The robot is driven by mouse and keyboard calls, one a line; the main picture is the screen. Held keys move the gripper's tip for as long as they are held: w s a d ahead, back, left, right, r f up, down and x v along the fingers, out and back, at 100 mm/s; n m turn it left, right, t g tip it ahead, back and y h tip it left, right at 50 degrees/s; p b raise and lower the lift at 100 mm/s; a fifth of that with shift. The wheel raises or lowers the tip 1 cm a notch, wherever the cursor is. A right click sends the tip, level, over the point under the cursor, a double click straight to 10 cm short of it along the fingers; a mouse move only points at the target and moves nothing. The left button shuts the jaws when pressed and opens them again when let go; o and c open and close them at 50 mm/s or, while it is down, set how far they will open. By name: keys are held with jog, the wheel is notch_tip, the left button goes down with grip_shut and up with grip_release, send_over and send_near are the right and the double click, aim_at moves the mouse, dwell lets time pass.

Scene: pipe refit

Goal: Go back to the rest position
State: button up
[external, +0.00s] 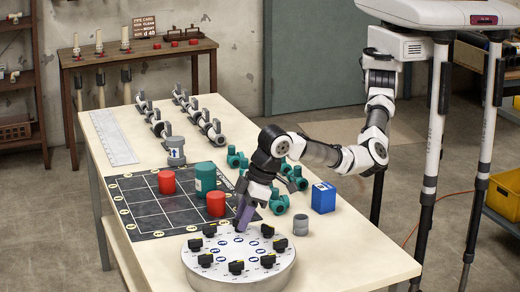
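My arm reaches from the upper right over the table (355,218). My gripper (247,212) points down above the back edge of a round grey dial plate (238,275) with several black knobs. A purple-grey piece shows at the gripper's lower end. I cannot tell whether it is a finger or a held thing, or whether the fingers are open or shut. A black grid mat (150,222) lies left of the gripper, with red cylinders (166,181) and a dark green cylinder (205,178) on it.
Several green fittings (278,204) lie behind and right of the gripper. A blue box (323,197) and a grey ring (301,224) stand to the right. A grey cylinder (176,151), a ruler (112,138) and metal valves (200,121) are farther back. The table's right front is clear.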

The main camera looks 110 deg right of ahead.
jog(key=shift+d+n+y+b, duration=0.1)
jog(key=shift+n+y+b, duration=0.25)
jog(key=shift+n, duration=0.55)
jog(key=o, duration=0.5)
notch_tip(320, 180, up, 18)
jog(key=r, duration=0.1)
jog(key=s+d+n+y+p, duration=0.3)
jog(key=s+n+p, duration=0.1)
jog(key=n+p, duration=0.25)
jog(key=shift+n+g+h, duration=0.25)
jog(key=shift+n+g, duration=0.1)
jog(key=shift+g, duration=0.05)
jog(key=x, duration=0.6)
jog(key=s+d+p+x, duration=0.1)
jog(key=x, duration=1.2)
jog(key=shift+s+d+f+p, duration=0.15)
jog(key=shift+f+p, duration=0.15)
jog(key=shift+f, duration=0.3)
